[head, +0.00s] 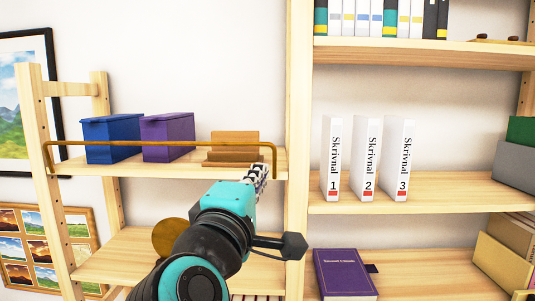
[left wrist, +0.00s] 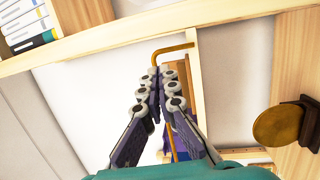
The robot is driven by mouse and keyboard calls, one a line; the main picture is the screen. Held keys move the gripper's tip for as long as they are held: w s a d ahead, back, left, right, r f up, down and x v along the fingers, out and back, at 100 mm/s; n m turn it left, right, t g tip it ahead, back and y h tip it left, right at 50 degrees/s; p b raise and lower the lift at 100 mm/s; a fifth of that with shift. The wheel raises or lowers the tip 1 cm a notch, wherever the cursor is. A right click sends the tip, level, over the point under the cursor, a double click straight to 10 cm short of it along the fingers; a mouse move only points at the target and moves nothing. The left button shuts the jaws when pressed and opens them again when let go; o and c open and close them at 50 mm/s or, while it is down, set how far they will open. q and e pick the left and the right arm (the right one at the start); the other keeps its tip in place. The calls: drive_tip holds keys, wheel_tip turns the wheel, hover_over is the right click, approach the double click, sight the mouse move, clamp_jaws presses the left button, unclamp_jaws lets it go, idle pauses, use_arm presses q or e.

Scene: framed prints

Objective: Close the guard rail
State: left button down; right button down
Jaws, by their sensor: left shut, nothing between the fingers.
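The guard rail (head: 200,143) is a thin brass-coloured rod with bent ends. It runs across the front of the upper left shelf (head: 195,165), a little above the shelf's front edge. My left gripper (head: 259,178) is near the rail's right end, just below the rod. In the left wrist view the bent rail end (left wrist: 172,50) shows just beyond my left fingertips (left wrist: 157,80), which are together with nothing between them. Part of the rail is hidden behind the fingers there. I cannot tell whether they touch it. My right gripper is not in view.
A blue box (head: 112,140), a purple box (head: 168,138) and a wooden holder (head: 232,150) stand behind the rail. A wooden upright (head: 298,100) is close on the right. White binders (head: 365,160) stand beyond it. A round brass disc (head: 168,238) is below.

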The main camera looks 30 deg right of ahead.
sight(273, 150)
use_arm(q)
drive_tip(key=p+x, duration=0.1)
drive_tip(key=x, duration=0.6)
drive_tip(key=shift+w+d+p, duration=0.15)
drive_tip(key=shift+w+p, duration=0.05)
drive_tip(key=shift+p, duration=0.15)
drive_tip(key=shift+w+d, duration=0.3)
drive_tip(key=shift+d, duration=0.05)
drive_tip(key=shift+w+d+r+p, duration=0.35)
drive_tip(key=shift+w+r+p, duration=0.15)
drive_tip(key=shift+p, duration=0.1)
drive_tip(key=shift+f, duration=0.1)
drive_tip(key=shift+s+a, duration=0.1)
